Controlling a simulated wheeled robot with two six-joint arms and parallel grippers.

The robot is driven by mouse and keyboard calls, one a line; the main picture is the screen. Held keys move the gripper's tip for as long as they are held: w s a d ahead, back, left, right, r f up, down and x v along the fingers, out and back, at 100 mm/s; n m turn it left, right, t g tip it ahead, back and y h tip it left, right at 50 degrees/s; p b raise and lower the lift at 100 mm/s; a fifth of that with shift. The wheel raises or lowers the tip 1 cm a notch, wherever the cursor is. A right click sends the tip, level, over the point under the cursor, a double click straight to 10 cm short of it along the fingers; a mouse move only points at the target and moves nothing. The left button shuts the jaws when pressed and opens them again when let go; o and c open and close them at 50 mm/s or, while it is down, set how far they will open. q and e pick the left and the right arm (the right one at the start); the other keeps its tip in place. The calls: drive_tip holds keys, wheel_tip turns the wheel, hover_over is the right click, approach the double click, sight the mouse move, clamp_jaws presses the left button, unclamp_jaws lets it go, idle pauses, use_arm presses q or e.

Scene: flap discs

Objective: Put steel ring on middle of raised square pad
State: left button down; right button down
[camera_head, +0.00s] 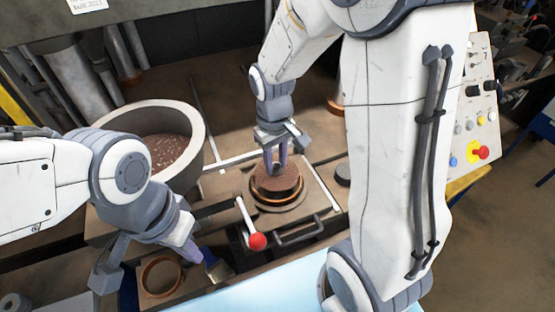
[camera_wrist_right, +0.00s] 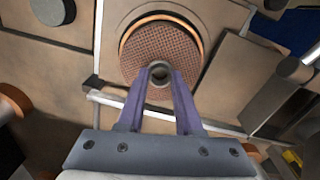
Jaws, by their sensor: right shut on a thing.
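The steel ring (camera_wrist_right: 160,74) is a small grey ring between the tips of my right gripper (camera_wrist_right: 160,80) in the right wrist view. The gripper is shut on it, over a brown, rough-textured round disc (camera_wrist_right: 150,48). In the head view my right gripper (camera_head: 276,168) points down at this disc (camera_head: 277,182), and its fingers hide the ring. The disc lies inside a copper-coloured rim on a tan square pad (camera_wrist_right: 222,18). Whether the ring touches the disc is unclear. My left gripper (camera_head: 192,252) is low at the left, its fingertips partly hidden.
A lever with a red knob (camera_head: 257,241) and a dark handle (camera_head: 300,232) stand in front of the pad. A copper-coloured ring (camera_head: 146,278) lies below my left gripper beside a brush (camera_head: 219,269). A large grey bowl (camera_head: 197,122) stands behind left.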

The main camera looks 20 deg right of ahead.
drive_tip(key=shift+f, duration=0.35)
idle(0.3)
drive_tip(key=c, duration=0.5)
unclamp_jaws()
